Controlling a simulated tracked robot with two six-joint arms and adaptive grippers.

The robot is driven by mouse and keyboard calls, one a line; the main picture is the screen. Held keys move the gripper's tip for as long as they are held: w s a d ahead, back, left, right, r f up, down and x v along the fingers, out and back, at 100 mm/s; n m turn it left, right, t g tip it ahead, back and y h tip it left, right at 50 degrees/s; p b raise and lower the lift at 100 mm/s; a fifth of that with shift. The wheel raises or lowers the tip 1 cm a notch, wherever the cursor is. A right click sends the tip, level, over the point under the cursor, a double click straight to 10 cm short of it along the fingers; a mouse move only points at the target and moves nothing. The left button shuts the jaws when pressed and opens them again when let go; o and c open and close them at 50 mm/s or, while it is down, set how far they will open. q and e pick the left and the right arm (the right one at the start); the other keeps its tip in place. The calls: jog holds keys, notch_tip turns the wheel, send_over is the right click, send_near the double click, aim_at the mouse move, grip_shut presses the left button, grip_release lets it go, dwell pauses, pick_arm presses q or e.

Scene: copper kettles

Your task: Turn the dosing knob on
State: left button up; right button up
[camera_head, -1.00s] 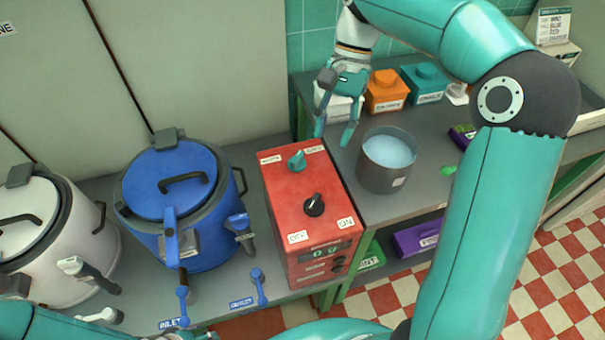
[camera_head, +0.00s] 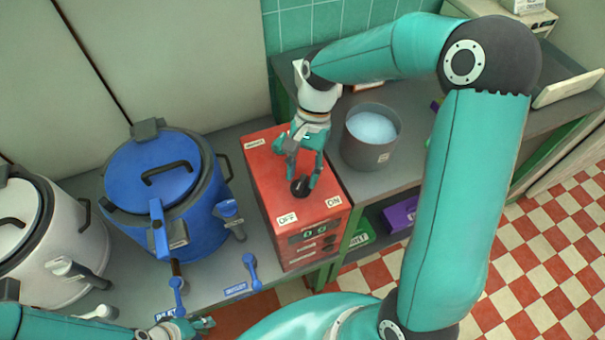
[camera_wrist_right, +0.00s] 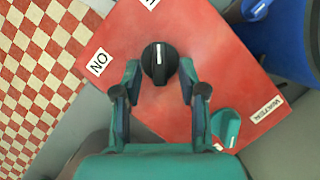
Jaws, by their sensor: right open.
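The black dosing knob (camera_head: 300,187) is on top of the red box (camera_head: 267,185), near its OFF and ON labels. In the right wrist view the knob (camera_wrist_right: 159,64) has a white mark pointing toward the top of the picture, while the ON label (camera_wrist_right: 100,62) is to its left. My right gripper (camera_head: 302,180) is open, pointing down over the knob. In the wrist view its fingertips (camera_wrist_right: 160,72) are on either side of the knob, with small gaps showing.
A teal knob (camera_wrist_right: 226,125) sits on the same box by another label. A grey pot of pale liquid (camera_head: 371,135) stands right of the box. A blue lidded kettle (camera_head: 150,190) and a white kettle (camera_head: 40,240) stand left. Small blue levers (camera_head: 252,270) are in front.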

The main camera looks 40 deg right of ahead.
jog(key=shift+x, duration=0.8)
jog(key=shift+r, duration=0.1)
grip_shut()
jog(key=shift+s+d, duration=0.1)
